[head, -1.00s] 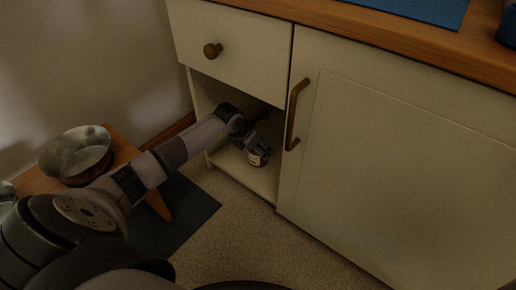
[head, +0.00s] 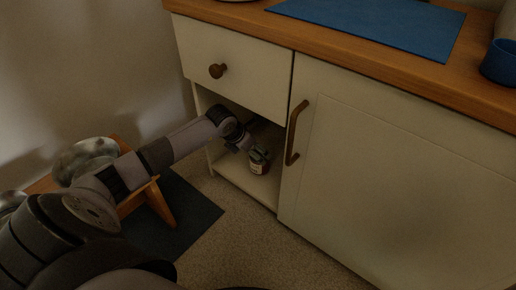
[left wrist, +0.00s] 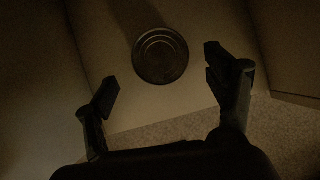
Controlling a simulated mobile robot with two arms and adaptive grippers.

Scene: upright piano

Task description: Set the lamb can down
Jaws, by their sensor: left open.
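The lamb can (head: 259,161), a small can with a pale label, stands upright on the floor of the open cabinet compartment (head: 236,174), near its front. In the left wrist view the can (left wrist: 160,55) shows from above as a dark round lid with rings. My left gripper (head: 246,147) is just left of the can in the head view. In the left wrist view its two fingers (left wrist: 165,92) are spread wide, with the can beyond their tips and nothing held between them. My right gripper is not in view.
A drawer (head: 230,70) is shut above the compartment. A closed door (head: 390,180) with a brown handle (head: 294,133) borders it on the right. A wooden stool (head: 160,205) with a metal bowl (head: 86,160) stands left. A dark mat (head: 185,215) lies on the floor.

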